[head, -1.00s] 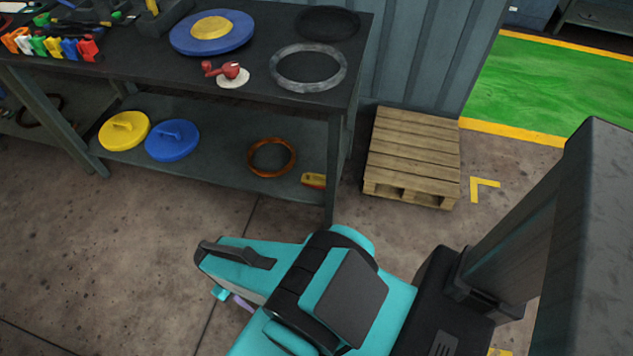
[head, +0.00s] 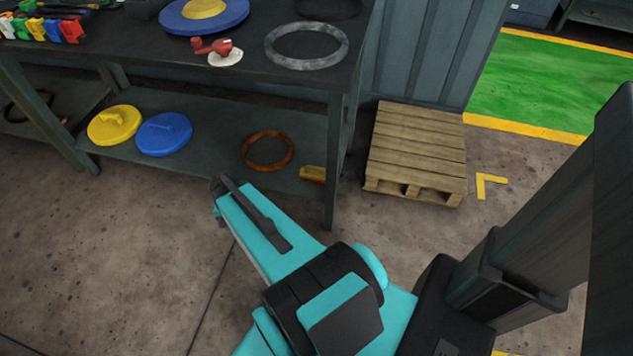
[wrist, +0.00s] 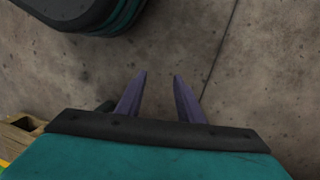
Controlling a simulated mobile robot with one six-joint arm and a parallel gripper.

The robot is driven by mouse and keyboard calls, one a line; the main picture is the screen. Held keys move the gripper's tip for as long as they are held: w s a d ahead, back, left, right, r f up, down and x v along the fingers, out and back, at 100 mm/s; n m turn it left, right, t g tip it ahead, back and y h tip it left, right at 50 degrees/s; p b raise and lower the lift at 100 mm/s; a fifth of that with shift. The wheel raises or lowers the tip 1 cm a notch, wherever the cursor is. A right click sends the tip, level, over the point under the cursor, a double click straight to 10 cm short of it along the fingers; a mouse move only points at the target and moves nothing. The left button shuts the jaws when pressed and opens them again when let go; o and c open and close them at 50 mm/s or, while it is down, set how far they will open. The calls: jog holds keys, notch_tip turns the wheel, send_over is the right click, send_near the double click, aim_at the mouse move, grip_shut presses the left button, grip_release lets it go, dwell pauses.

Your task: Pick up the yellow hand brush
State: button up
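A small yellow item (head: 313,173), which looks like the hand brush, lies at the right end of the workbench's lower shelf (head: 215,165), near the front right leg. Its fine shape is too small to make out. In the wrist view my gripper (wrist: 160,76) is open, with two purple fingers apart and nothing between them but bare concrete floor beyond. The brush is not visible in the wrist view. In the head view my arm reaches toward the shelf's front edge, left of the brush, and hides the gripper fingers.
A brown ring (head: 268,151), a blue lid (head: 164,134) and a yellow lid (head: 114,125) lie on the lower shelf. The bench leg (head: 332,170) stands just right of the brush. A wooden pallet (head: 416,150) stands further right. The floor in front is clear.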

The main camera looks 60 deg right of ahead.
jog(key=w+d+m+t+b, duration=0.1)
jog(key=w+d+m+b, duration=0.3)
jog(key=d, duration=0.6)
jog(key=m+t+h+b, duration=0.25)
jog(key=m+b, duration=0.75)
jog(key=m, duration=0.5)
send_near(316, 168)
jog(key=w+f, duration=0.1)
jog(key=shift+d+g, duration=0.2)
jog(key=shift+g, duration=0.15)
jog(key=shift+w+d+f, duration=0.1)
jog(key=shift+d+f, duration=0.1)
jog(key=shift+f, duration=1)
jog(key=shift+f, duration=0.1)
jog(key=shift+d+f+b, duration=0.2)
jog(key=shift+f+b, duration=0.4)
jog(key=shift+f, duration=0.65)
jog(key=shift+d+f+b, duration=0.15)
jog(key=shift+f+b, duration=0.45)
jog(key=shift+f, duration=0.65)
